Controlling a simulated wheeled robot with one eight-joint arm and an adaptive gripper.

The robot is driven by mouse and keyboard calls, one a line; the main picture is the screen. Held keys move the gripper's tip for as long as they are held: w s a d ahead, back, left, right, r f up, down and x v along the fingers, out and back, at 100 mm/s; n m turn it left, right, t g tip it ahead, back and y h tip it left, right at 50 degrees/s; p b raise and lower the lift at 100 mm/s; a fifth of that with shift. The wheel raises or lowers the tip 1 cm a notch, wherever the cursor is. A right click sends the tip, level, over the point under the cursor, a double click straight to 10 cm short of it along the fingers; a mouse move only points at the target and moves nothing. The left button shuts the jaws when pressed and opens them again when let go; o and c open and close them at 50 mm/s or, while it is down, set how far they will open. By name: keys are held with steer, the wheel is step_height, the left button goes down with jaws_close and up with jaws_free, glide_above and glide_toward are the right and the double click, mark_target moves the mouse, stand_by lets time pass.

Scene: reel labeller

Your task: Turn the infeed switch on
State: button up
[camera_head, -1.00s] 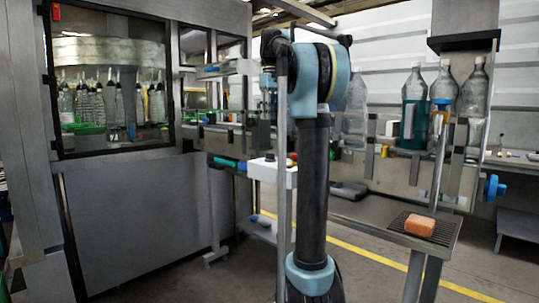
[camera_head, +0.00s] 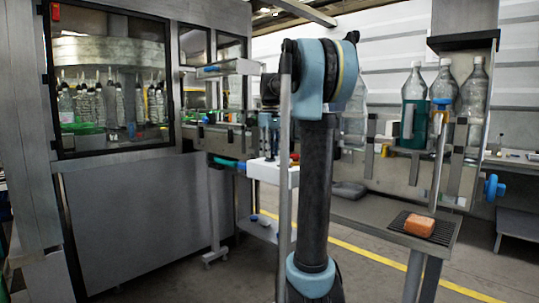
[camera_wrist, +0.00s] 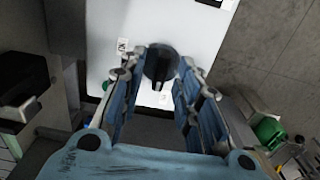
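The switch is a black rotary knob (camera_wrist: 160,64) on the white face of a control box (camera_wrist: 185,25). Small markings sit on the face near the knob, too small to read. In the head view the white box (camera_head: 260,172) stands just left of my arm, and the knob cannot be made out there. My gripper (camera_wrist: 162,60) is open, with one finger on each side of the knob. I cannot tell whether the fingers touch it. In the head view my gripper (camera_head: 268,150) points down just above the box, partly hidden by a grey post.
A conveyor with clear bottles (camera_head: 473,90) and a green holder (camera_head: 412,125) runs at the right. A large metal cabinet (camera_head: 140,220) fills the left. A thin grey post (camera_head: 285,200) stands near my arm.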

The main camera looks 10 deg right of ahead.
steer(key=shift+f, duration=0.4)
jaws_close()
